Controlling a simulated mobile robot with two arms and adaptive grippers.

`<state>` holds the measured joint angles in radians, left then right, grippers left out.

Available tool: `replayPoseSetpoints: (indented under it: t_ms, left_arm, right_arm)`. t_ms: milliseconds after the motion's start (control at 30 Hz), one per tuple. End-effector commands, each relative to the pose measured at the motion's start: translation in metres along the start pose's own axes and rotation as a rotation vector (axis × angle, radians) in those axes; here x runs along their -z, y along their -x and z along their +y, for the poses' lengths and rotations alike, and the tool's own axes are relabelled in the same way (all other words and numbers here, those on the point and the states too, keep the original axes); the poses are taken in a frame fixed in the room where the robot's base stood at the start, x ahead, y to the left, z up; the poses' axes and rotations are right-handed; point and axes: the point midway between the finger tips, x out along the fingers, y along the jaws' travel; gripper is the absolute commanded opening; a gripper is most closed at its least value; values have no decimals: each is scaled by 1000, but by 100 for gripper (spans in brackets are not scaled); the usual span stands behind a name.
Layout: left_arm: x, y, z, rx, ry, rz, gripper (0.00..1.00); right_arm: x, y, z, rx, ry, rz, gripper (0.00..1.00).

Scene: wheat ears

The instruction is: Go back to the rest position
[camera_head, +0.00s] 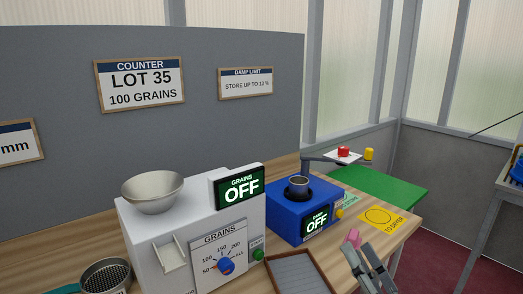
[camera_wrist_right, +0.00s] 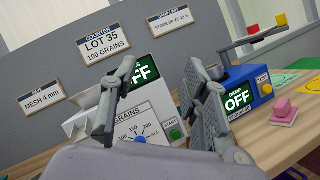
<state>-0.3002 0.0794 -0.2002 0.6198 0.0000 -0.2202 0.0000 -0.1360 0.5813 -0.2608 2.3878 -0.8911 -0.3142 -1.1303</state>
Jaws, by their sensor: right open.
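My right gripper (camera_head: 358,248) is at the lower right of the head view, above the table's front part. It is open and nothing shows between its fingers. In the right wrist view its two fingers (camera_wrist_right: 160,68) stand apart, with the white grain counter (camera_wrist_right: 100,122) behind them. A pink block (camera_head: 353,237) shows just behind the fingertips in the head view. In the right wrist view the pink block (camera_wrist_right: 285,112) stands on the table to the right of the fingers, apart from them. My left gripper is in neither view.
The grain counter (camera_head: 140,222) with a metal bowl (camera_head: 152,192) reads OFF. The blue damp meter (camera_head: 285,222) also reads OFF. A brown tray (camera_head: 325,272), a sieve (camera_head: 105,276) and a yellow "to dryer" mark (camera_head: 378,216) are on the table.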

Motion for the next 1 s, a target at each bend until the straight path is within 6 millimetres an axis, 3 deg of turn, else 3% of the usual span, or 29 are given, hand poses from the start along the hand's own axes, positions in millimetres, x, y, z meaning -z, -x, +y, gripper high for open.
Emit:
replayPoseSetpoints:
  t_ms: [33,100,200,300,467,600,767,1000]
  left_arm:
    - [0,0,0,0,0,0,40]
    - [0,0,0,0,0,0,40]
    - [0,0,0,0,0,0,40]
    - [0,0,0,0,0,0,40]
    - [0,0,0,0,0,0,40]
    - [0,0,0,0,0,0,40]
    - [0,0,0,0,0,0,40]
    - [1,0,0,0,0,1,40]
  right_arm:
    - [3,11,-30,144,-209,-36,42]
    - [12,32,-70,344,-494,-96,42]
    - [42,78,-121,641,-875,-205,42]
    - [82,134,-151,928,-1193,-335,42]
    - [137,214,-160,1305,-1522,-536,42]
    - [173,269,-146,1569,-1687,-692,42]
    - [203,322,-118,1849,-1799,-870,42]
    - [258,335,-166,1884,-1771,-876,42]
